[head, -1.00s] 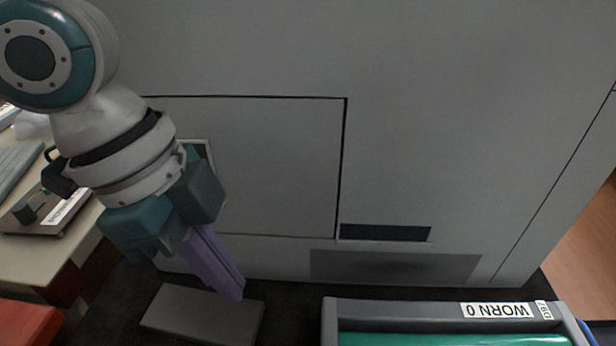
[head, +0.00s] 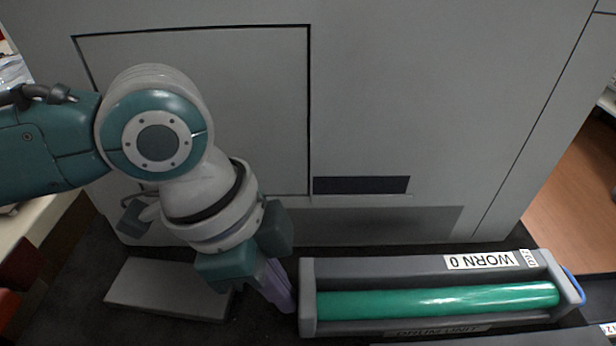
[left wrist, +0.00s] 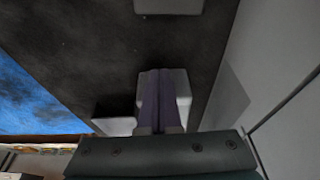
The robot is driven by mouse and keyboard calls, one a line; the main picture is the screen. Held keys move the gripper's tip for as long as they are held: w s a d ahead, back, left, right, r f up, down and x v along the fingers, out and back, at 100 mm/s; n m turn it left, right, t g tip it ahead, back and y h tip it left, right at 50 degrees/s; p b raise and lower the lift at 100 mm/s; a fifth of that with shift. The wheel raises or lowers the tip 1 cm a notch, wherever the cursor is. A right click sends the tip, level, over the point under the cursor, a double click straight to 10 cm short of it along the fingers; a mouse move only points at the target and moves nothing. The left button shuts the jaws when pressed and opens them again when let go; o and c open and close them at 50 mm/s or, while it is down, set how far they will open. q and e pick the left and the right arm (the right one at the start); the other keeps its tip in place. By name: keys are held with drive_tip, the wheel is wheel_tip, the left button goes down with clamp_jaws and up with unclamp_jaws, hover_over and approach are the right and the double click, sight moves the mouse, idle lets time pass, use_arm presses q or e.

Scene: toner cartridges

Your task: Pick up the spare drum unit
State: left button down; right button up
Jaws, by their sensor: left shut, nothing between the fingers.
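A drum unit (head: 440,299) with a green roller in a grey frame lies on the dark surface at the lower right of the head view. Its top label reads "WORN 0" upside down, and its front label is partly readable. No label reading spare is visible. A second grey part (head: 598,329) with a cut-off white label shows at the lower right edge; I cannot tell what it is. My left gripper (head: 286,302) has purple fingers, shut and empty, pointing down just left of the drum unit's left end. The fingers also show in the left wrist view (left wrist: 162,92). My right gripper is out of view.
A flat grey block (head: 165,289) lies left of the gripper on the dark surface (head: 75,318). A large grey machine wall (head: 400,100) with a dark slot (head: 361,185) stands behind. A blue area (left wrist: 35,100) shows left in the wrist view.

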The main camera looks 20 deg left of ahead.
sight(380, 286)
use_arm(q)
drive_tip(key=w+d, duration=0.1)
drive_tip(key=d, duration=0.2)
drive_tip(key=w+d, duration=0.1)
drive_tip(key=d, duration=0.2)
drive_tip(key=w+d, duration=0.1)
drive_tip(key=d, duration=0.3)
